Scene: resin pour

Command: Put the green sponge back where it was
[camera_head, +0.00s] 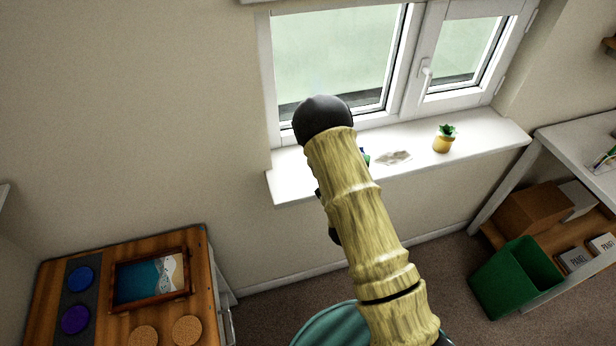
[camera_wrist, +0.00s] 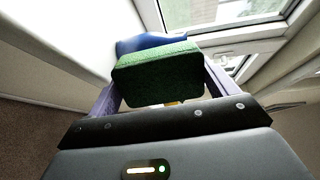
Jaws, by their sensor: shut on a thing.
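The green sponge (camera_wrist: 157,75) sits between the two fingers of my gripper (camera_wrist: 162,82) in the wrist view. My gripper is shut on it. A blue thing (camera_wrist: 150,43) shows just behind the sponge, partly hidden by it; I cannot tell whether they touch. In the head view my arm hides the gripper and most of what it holds. Only a small bit of green and blue shows beside the arm, over the white windowsill (camera_head: 490,138).
On the sill are a crumpled pale cloth-like thing (camera_head: 394,158) and a yellow potted plant (camera_head: 444,142). The window (camera_head: 340,55) stands behind. A wooden-topped cabinet (camera_head: 100,254) with a framed picture (camera_head: 150,279) is at left. A green bin (camera_head: 515,278) is at right.

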